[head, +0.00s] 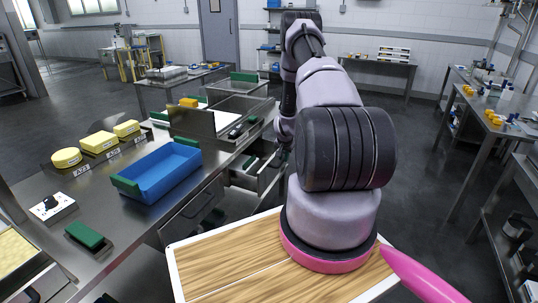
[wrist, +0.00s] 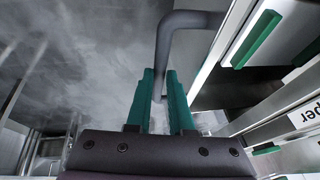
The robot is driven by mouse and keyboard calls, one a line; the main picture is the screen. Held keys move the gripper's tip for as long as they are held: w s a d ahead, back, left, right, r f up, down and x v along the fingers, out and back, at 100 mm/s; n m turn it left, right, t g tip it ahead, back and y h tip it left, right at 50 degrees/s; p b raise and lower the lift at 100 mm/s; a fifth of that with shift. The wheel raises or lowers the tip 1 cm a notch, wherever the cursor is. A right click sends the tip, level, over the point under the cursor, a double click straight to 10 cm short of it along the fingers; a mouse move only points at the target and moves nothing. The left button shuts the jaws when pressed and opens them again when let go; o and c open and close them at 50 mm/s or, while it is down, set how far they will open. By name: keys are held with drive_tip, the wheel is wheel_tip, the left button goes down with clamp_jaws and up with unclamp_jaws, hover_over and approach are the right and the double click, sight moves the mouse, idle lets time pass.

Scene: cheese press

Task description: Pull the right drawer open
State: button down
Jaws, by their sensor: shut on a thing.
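In the wrist view, my gripper (wrist: 160,78) has its two green fingers closed on the dark bar handle (wrist: 182,20) of the right drawer, one finger on each side of the bar. The drawer's pale front (wrist: 222,32) is beside the handle. In the head view, the right drawer (head: 268,178) stands pulled out from the steel counter, with a green item inside. My arm stretches over the counter's right side and hides most of my gripper there.
A wooden-topped surface (head: 225,262) is in front. Dark floor lies open right of the drawer.

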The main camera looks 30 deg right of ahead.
drive_tip(key=s+d, duration=1.1)
drive_tip(key=s, duration=0.4)
drive_tip(key=shift+d, duration=0.35)
drive_tip(key=shift+s, duration=0.1)
drive_tip(key=c, duration=0.8)
unclamp_jaws()
drive_tip(key=shift+r, duration=0.1)
drive_tip(key=v, duration=1)
drive_tip(key=shift+r, duration=0.2)
drive_tip(key=shift+s, duration=0.15)
drive_tip(key=shift+r, duration=0.1)
